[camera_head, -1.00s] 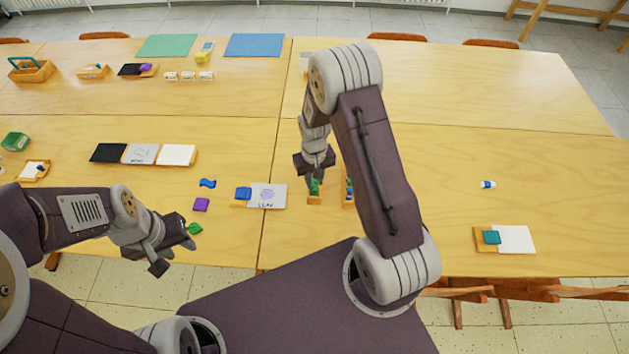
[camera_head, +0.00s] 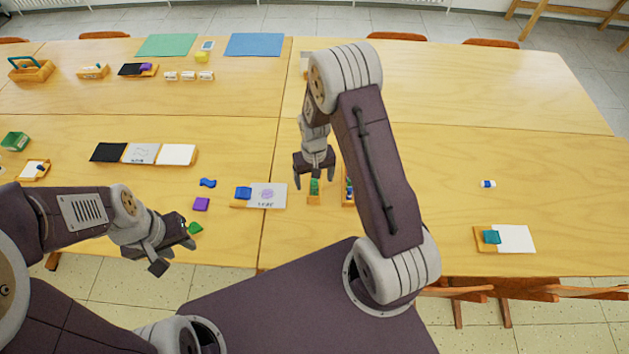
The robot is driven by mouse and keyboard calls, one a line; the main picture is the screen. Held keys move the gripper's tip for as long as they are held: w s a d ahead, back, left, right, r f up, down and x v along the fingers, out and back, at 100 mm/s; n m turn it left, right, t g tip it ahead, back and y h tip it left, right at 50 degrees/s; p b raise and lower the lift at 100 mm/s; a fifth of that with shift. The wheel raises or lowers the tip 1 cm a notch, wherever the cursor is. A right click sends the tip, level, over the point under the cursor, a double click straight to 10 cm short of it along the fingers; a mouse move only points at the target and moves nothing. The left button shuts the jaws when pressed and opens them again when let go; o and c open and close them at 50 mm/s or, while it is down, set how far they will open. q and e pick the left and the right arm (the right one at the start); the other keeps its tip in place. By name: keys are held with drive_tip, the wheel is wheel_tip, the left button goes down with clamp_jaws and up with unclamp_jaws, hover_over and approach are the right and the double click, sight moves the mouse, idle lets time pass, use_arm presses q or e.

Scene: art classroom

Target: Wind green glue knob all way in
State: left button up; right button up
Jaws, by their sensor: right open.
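A small green item, apparently the green glue stick (camera_head: 314,188), stands in a small wooden holder (camera_head: 314,200) near the middle of the table. Its knob is too small to make out. My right gripper (camera_head: 314,184) is open above the green glue, its two fingers spread left and right of its upper part. I cannot tell whether they touch it. My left gripper (camera_head: 174,252) is at the table's front edge, its fingers apart and nothing seen between them. A green leaf-shaped piece (camera_head: 195,229) lies just beyond it.
A second wooden holder (camera_head: 348,201) with blue and green items stands close right, partly hidden by my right arm. A card tray (camera_head: 267,196) with a blue block lies left. A white-and-blue piece (camera_head: 488,184) and another tray (camera_head: 514,240) lie right. The right half is mostly clear.

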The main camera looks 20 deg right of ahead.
drive_tip(key=m, duration=0.4)
drive_tip(key=shift+r+p, duration=0.1)
drive_tip(key=shift+p, duration=0.25)
drive_tip(key=m, duration=0.6)
drive_tip(key=shift+m+p, duration=0.3)
drive_tip(key=shift+m, duration=0.1)
drive_tip(key=c, duration=1.6)
drive_tip(key=shift+c, duration=0.2)
